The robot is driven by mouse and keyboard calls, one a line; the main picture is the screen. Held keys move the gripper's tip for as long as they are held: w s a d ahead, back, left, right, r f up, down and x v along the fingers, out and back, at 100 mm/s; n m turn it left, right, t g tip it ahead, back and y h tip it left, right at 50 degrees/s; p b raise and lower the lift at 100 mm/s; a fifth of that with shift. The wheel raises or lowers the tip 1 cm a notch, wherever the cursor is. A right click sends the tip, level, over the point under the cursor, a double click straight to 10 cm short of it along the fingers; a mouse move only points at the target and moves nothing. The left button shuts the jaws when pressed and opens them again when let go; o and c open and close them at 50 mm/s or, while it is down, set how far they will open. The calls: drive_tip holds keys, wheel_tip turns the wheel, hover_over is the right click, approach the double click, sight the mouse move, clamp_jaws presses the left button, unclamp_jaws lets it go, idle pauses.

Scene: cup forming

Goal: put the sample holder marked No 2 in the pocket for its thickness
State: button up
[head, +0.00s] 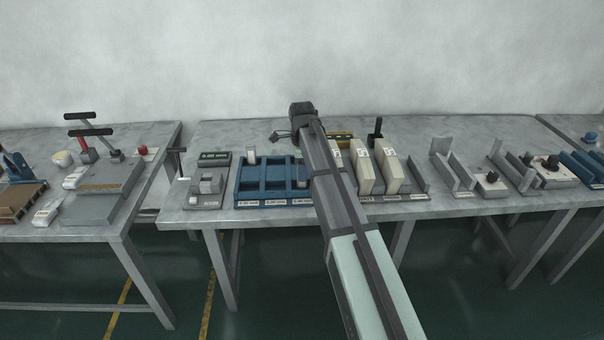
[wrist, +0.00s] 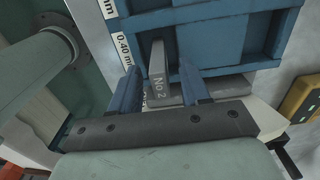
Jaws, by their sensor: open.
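The grey sample holder marked No 2 (wrist: 160,88) stands between my gripper's blue fingers in the wrist view. My gripper (wrist: 158,70) is open, with a finger on either side of the holder; I cannot tell whether either touches it. The blue tray with pockets (wrist: 215,45) lies just beyond, and a label beside it reads 0.40 mm. In the head view the blue tray (head: 238,187) has labels along its front, too small to read surely. My arm hides its right end and the gripper's fingers. I cannot tell whether the holder sits inside a pocket.
A small grey device (head: 206,187) and a display box (head: 214,158) stand left of the tray. A pale block (head: 251,155) stands at the tray's back. Cream upright boxes (head: 389,170) stand right of my arm. A yellow device (wrist: 301,98) is at the right in the wrist view.

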wheel_tip(320, 180, up, 11)
drive_tip(key=shift+f, duration=0.2)
idle(0.9)
drive_tip(key=s+f+n+g, duration=0.1)
drive_tip(key=s+f, duration=0.4)
drive_tip(key=s+f+g+y, duration=0.1)
drive_tip(key=s+f, duration=0.4)
drive_tip(key=f, duration=0.1)
drive_tip(key=s+d+f+n, duration=0.1)
drive_tip(key=s+f, duration=0.5)
drive_tip(key=shift+n+g+y, duration=0.3)
drive_tip(key=shift+g, duration=0.1)
drive_tip(key=s+d+f+n+g, duration=0.1)
drive_tip(key=s+d+f+n, duration=0.25)
drive_tip(key=s+f, duration=0.75)
drive_tip(key=s+d+f+n+g, duration=0.15)
drive_tip(key=s+f+n, duration=0.35)
drive_tip(key=f, duration=1)
drive_tip(key=s+d+f+n, duration=0.2)
drive_tip(key=s+f, duration=0.2)
drive_tip(key=s, duration=0.4)
drive_tip(key=s+d+f+n+g+h, duration=0.1)
drive_tip(key=s+d+f+n, duration=0.1)
drive_tip(key=s+f, duration=0.3)
drive_tip(key=s+d+f+n, duration=0.2)
drive_tip(key=s+f, duration=0.3)
drive_tip(key=s, duration=0.6)
drive_tip(key=shift+s+f+n+h, duration=0.2)
drive_tip(key=shift+s+n+h, duration=0.05)
drive_tip(key=shift+n+h, duration=0.1)
